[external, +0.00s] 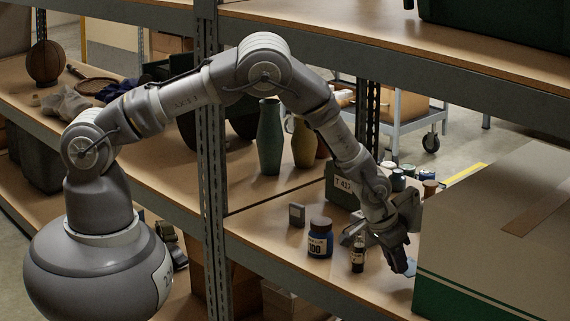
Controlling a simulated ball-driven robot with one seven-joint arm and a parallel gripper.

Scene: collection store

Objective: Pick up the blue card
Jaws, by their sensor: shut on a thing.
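My gripper (402,266) reaches down over the lower shelf, just left of the large cardboard box. It is shut on a small blue flat piece, which looks like the blue card (410,268). Only a small part of the card shows, beside the fingertips and close to the box's edge. I cannot tell whether the card touches the shelf.
A cardboard box (500,240) with a green band stands close to the right. A blue jar (320,240), a small dark bottle (358,255) and a small grey box (297,215) stand to the left. A green case (340,188) and several small jars are behind. An upper shelf (450,70) overhangs.

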